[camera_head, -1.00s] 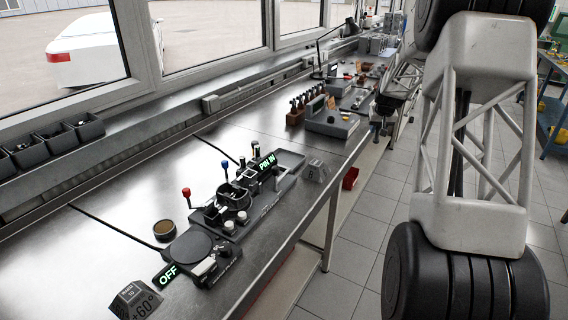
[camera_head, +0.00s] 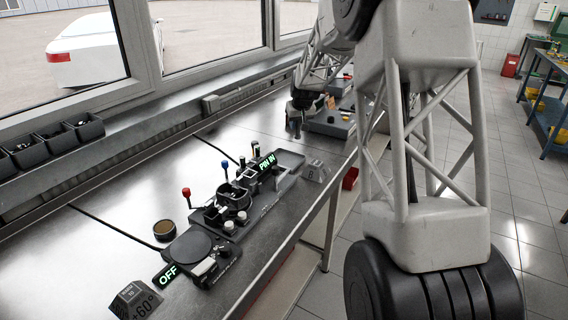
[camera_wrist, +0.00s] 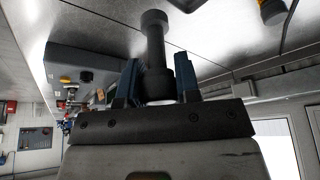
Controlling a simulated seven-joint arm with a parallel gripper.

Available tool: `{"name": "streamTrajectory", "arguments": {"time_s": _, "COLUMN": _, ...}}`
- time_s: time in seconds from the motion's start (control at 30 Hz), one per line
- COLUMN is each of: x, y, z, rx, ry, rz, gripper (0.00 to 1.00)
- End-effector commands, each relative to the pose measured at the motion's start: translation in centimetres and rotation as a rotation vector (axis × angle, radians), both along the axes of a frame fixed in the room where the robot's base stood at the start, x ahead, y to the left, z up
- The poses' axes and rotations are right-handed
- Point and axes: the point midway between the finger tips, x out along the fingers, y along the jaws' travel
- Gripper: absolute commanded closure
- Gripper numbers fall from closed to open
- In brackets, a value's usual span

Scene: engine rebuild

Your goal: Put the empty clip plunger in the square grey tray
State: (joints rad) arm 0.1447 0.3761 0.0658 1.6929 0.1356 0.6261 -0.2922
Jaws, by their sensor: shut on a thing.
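My gripper (camera_wrist: 157,84) is shut on a dark, dumbbell-shaped plunger (camera_wrist: 154,38) with a wider knob at its far end. The plunger stands between the two blue fingers in the wrist view. A shallow square grey tray (camera_head: 291,157) sits at the far end of the black fixture, nearer the camera than my gripper. No contents show in it.
A grey block marked B (camera_head: 316,172) is right of the tray.

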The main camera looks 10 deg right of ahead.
Motion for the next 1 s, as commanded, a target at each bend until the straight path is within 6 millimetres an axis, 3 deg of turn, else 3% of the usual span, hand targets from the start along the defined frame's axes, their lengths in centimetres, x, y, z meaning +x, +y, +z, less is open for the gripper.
{"name": "streamTrajectory", "arguments": {"time_s": 0.1, "x": 0.1, "y": 2.8, "z": 0.3, "rx": 0.0, "ry": 0.0, "rz": 0.03, "gripper": 0.97}}
{"name": "streamTrajectory", "arguments": {"time_s": 0.3, "x": 0.0, "y": 5.1, "z": 0.4, "rx": 0.0, "ry": -0.001, "rz": 0.055, "gripper": 0.97}}
{"name": "streamTrajectory", "arguments": {"time_s": 0.77, "x": 0.0, "y": 5.5, "z": 0.3, "rx": 0.0, "ry": 0.0, "rz": 0.06, "gripper": 0.97}}
{"name": "streamTrajectory", "arguments": {"time_s": 1.0, "x": 0.0, "y": 5.5, "z": -1.8, "rx": 0.001, "ry": 0.003, "rz": 0.06, "gripper": 0.97}}
